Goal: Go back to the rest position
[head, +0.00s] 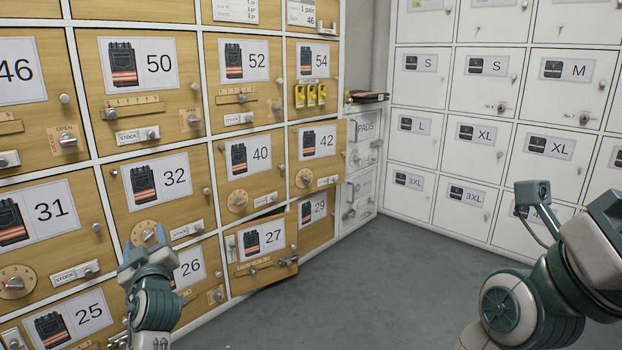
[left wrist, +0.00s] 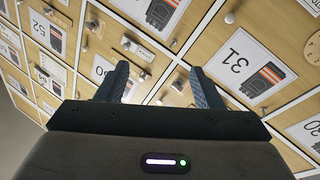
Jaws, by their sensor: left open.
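My left gripper (head: 146,246) is open and empty in front of the wooden lockers, near the doors numbered 32 and 26. In the left wrist view its two fingers (left wrist: 155,88) stand apart with nothing between them, and locker doors lie beyond. My right arm (head: 540,290) shows at the lower right of the head view. Its gripper fingers are not clearly seen.
Wooden locker doors with numbers fill the left. Door 27 (head: 262,250) stands ajar, sticking out from the front. White lockers (head: 470,140) stand at the right. A folded dark item (head: 366,97) lies on a ledge in the corner. The grey floor (head: 370,280) between is clear.

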